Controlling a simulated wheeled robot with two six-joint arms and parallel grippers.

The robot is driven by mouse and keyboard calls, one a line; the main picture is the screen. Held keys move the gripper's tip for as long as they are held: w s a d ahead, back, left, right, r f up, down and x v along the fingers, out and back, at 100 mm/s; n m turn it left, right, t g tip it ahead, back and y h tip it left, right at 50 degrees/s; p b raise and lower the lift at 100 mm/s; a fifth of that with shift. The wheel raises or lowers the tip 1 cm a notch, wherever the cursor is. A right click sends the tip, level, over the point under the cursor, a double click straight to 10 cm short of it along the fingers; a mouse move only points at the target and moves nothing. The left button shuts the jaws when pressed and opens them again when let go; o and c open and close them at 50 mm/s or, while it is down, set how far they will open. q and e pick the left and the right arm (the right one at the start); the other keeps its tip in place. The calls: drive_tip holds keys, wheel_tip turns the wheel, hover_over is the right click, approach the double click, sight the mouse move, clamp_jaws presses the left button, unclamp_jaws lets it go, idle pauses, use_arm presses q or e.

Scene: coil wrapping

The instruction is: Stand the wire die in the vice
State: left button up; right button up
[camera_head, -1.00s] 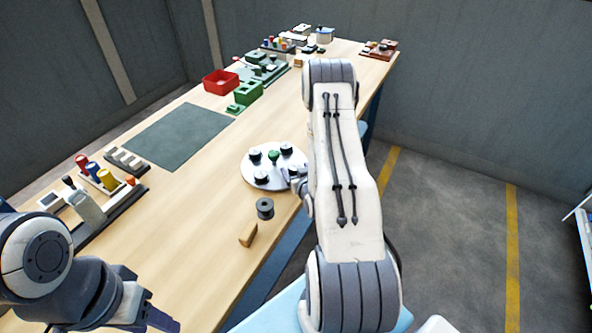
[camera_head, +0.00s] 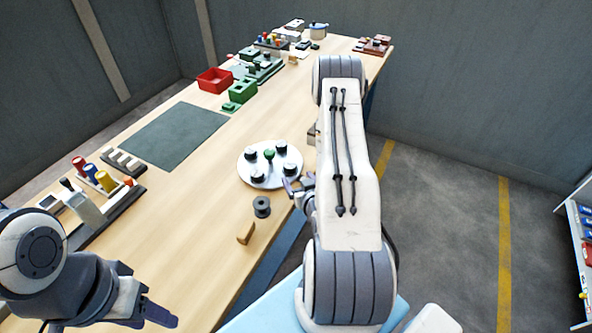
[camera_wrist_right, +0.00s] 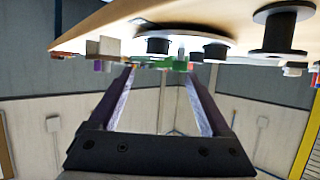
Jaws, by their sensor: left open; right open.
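I cannot tell for sure which piece is the wire die or which is the vice. A round white plate (camera_head: 247,178) on the bench carries several black-topped pieces and a green knob (camera_head: 269,155) in the middle. A green block-like fixture (camera_head: 242,91) stands farther back. My right gripper (camera_head: 296,188) is open and empty at the plate's right edge, partly hidden by my arm. In the right wrist view the open fingers (camera_wrist_right: 158,72) point toward the bench edge, with nothing between them. My left gripper (camera_head: 152,300) is open and empty at the near left.
A dark spool (camera_head: 262,206) and a small wooden block (camera_head: 246,233) sit near the bench's front edge. A dark mat (camera_head: 175,135) is bare. A red bin (camera_head: 215,80) stands behind it. A tool rack (camera_head: 95,205) stands at left.

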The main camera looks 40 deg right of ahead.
use_arm(q)
drive_tip(key=shift+r, duration=0.55)
use_arm(e)
drive_tip(key=shift+s+a+r, duration=0.1)
drive_tip(key=shift+s+r, duration=0.05)
drive_tip(key=shift+s, duration=0.2)
